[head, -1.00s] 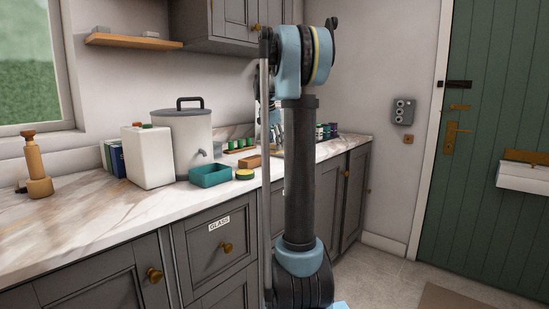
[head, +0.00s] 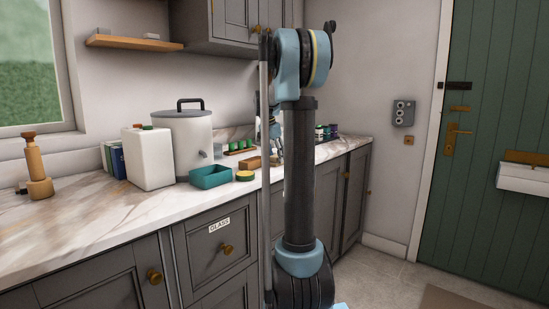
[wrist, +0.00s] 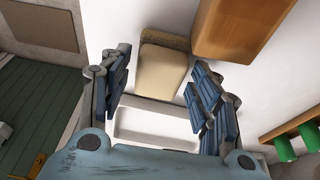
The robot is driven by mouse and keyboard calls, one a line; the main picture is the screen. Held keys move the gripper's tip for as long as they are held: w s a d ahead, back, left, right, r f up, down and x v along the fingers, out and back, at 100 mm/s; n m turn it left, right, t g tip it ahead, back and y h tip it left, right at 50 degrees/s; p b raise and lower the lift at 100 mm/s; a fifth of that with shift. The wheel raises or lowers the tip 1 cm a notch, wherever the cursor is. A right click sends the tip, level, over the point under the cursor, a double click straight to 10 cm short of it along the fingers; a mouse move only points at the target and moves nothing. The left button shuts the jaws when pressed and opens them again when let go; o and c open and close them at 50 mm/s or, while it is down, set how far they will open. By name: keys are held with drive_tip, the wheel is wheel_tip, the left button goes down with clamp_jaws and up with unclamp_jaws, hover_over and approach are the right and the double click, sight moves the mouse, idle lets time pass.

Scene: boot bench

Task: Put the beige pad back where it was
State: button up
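The beige pad (wrist: 162,75) shows in the wrist view, with a darker brown band along its far end. It lies over a pale surface, just beyond a white, shallow tray-like shape (wrist: 155,124). My gripper (wrist: 160,66) is open, with one blue-padded finger on each side of the pad. A gap shows between the left finger and the pad; the right finger is close to it, and I cannot tell whether it touches.
A wooden block (wrist: 238,28) is close beyond the right finger; green items (wrist: 298,140) on a wooden rack are at the right.

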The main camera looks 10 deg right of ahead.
drive_tip(key=shift+r, duration=0.1)
drive_tip(key=v, duration=1.2)
drive_tip(key=s+a+f+n, duration=0.15)
drive_tip(key=s+f, duration=0.25)
drive_tip(key=s, duration=0.4)
drive_tip(key=s+a+f+n+y, duration=0.1)
drive_tip(key=s+f+n, duration=0.1)
drive_tip(key=s+f, duration=0.35)
drive_tip(key=s+a+f+n, duration=0.1)
drive_tip(key=s+f+n, duration=0.1)
drive_tip(key=s, duration=0.7)
drive_tip(key=s+a+f+n+y, duration=0.1)
drive_tip(key=s+f+n, duration=0.4)
drive_tip(key=s+f, duration=1.4)
drive_tip(key=shift+s+a+f+y, duration=0.4)
drive_tip(key=shift+a+f, duration=0.45)
drive_tip(key=shift+f, duration=0.1)
